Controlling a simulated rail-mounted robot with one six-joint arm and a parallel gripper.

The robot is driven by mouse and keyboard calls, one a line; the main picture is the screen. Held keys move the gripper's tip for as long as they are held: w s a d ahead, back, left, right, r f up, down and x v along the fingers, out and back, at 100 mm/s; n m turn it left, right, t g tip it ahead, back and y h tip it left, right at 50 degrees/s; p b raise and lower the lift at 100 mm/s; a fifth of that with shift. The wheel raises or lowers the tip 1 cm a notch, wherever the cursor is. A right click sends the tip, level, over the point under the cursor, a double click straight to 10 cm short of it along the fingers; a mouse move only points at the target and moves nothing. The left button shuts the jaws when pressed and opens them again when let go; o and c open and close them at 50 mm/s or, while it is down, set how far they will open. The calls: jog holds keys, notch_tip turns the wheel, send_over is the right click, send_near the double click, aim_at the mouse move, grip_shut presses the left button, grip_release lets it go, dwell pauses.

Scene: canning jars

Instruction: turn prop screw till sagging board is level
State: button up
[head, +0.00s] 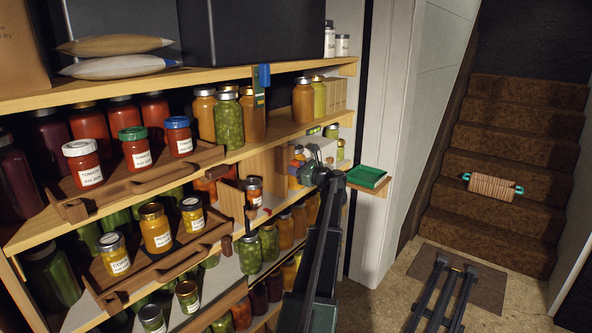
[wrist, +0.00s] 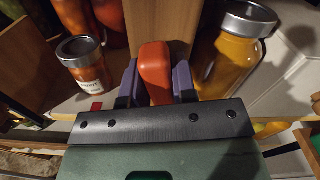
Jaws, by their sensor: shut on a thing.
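The red-orange prop screw handle (wrist: 156,72) stands between my gripper's purple fingers (wrist: 157,88) in the wrist view. My gripper is shut on it, with a finger on each side. A wooden post (wrist: 160,25) rises right behind the handle. In the head view my gripper (head: 297,161) is at the right end of the middle shelves, partly hidden by my own arm. I cannot tell the bubble's position.
A labelled jar (wrist: 86,65) stands left of the handle and a yellow-orange jar (wrist: 225,50) close on the right. Jars crowd the shelves; tilted wooden racks (head: 140,185) jut out at left. A green tray (head: 367,177) sits on a ledge at right.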

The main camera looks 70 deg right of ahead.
jog(key=shift+m, duration=1.2)
jog(key=o, duration=0.9)
jog(key=v, duration=1.1)
